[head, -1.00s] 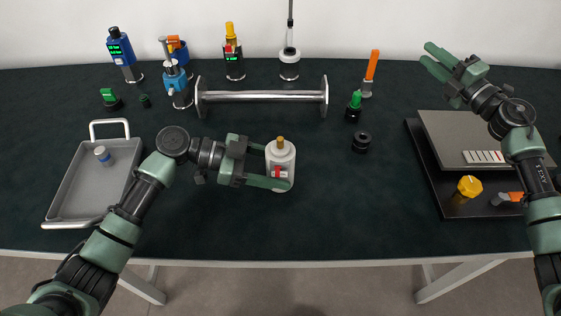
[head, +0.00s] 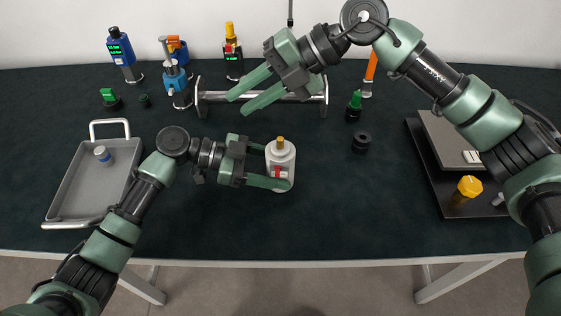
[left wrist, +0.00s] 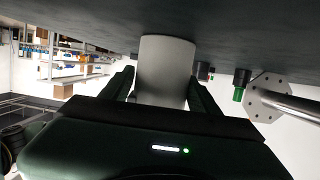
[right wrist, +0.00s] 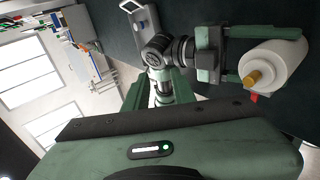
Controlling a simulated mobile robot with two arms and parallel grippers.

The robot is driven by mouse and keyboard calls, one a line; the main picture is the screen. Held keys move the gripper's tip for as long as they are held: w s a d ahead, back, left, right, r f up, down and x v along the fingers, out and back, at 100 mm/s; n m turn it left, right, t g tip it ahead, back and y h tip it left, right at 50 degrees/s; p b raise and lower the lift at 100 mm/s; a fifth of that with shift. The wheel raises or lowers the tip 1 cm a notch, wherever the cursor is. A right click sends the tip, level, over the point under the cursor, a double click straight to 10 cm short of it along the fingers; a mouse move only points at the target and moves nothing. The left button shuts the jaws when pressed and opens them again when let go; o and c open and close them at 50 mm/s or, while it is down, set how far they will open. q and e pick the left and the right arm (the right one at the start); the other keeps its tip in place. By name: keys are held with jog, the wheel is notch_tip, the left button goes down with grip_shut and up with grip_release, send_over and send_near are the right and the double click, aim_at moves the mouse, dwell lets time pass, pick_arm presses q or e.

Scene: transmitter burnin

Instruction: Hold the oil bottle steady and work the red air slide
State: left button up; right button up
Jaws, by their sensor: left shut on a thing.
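The white oil bottle (head: 285,157) stands upright on the dark table, with a gold cap (head: 281,143) on top. The red air slide (head: 278,172) is on its side that faces me. My left gripper (head: 278,167) is shut on the bottle, one finger on each side. The bottle's pale body (left wrist: 165,70) fills the space between the fingers in the left wrist view. My right gripper (head: 237,104) is open and empty, behind and left of the bottle, above the table. The right wrist view shows the bottle (right wrist: 280,62) and a bit of red slide (right wrist: 254,98), apart from the right fingers.
A metal bar with end plates (head: 208,96) lies behind the bottle, partly under my right gripper. A grey tray (head: 75,207) is at left with a small part in it. A black ring (head: 361,141) and green-topped piece (head: 354,105) stand to the right. Table front is clear.

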jog(key=s+f+h, duration=0.4)
jog(key=s+h, duration=0.1)
jog(key=s, duration=0.1)
jog(key=t+h, duration=0.1)
jog(key=h, duration=0.5)
send_over(278, 172)
notch_tip(278, 172, down, 2)
jog(key=shift+a+f, duration=0.1)
jog(key=shift+a, duration=0.05)
jog(key=shift+f+m, duration=0.15)
jog(key=shift+m, duration=0.15)
jog(key=shift+f, duration=3.3)
grip_shut()
